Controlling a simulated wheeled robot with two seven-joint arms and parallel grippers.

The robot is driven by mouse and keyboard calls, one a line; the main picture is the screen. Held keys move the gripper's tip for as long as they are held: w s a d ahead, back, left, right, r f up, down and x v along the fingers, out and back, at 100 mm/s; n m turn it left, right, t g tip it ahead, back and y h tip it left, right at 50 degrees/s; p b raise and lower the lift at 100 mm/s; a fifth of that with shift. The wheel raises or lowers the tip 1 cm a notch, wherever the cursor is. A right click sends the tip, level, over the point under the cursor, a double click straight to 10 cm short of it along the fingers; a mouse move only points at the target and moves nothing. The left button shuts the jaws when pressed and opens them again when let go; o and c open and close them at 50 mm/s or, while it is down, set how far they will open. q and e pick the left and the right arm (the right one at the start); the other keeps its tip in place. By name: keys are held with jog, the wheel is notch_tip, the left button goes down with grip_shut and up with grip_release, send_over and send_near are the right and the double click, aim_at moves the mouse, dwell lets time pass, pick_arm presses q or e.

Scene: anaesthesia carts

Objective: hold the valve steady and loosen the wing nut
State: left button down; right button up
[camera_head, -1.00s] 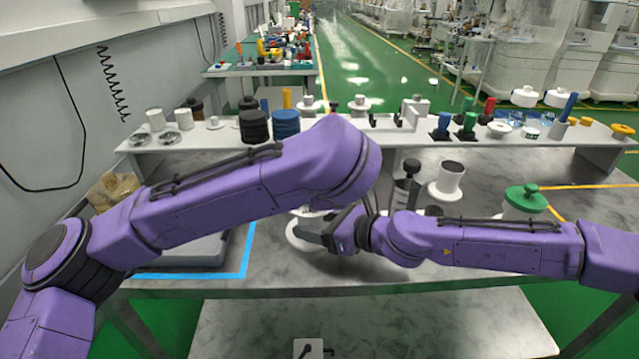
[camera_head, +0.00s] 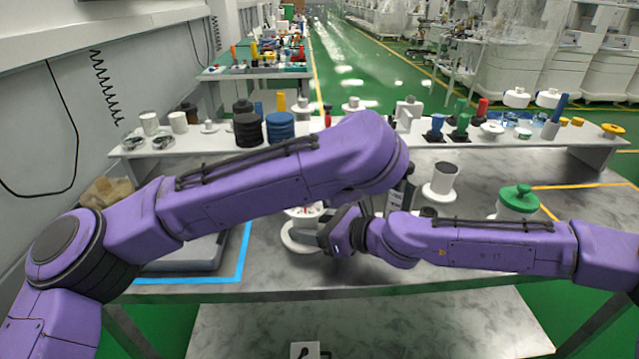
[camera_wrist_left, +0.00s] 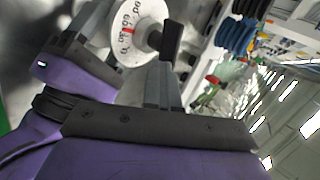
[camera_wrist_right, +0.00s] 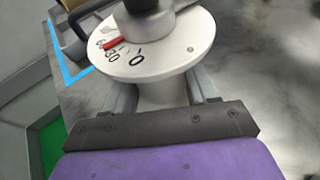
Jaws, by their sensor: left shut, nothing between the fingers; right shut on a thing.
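The valve (camera_head: 298,240) is white with a round base. Its dial has black numbers and a red mark, shown in the right wrist view (camera_wrist_right: 165,50) and the left wrist view (camera_wrist_left: 125,42). My right gripper (camera_head: 328,234) is shut on the valve, its fingers on both sides of the white neck below the dial (camera_wrist_right: 160,97).
A black bottle (camera_head: 400,190), a white flanged cylinder (camera_head: 441,182) and a green-lidded jar (camera_head: 517,203) stand right of the valve. A grey tray (camera_head: 185,255) lies left inside blue tape. A shelf (camera_head: 340,142) full of parts runs behind.

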pick_arm(q)
jog(key=shift+w+d, duration=0.25)
jog(key=shift+w, duration=0.85)
dwell(1.4)
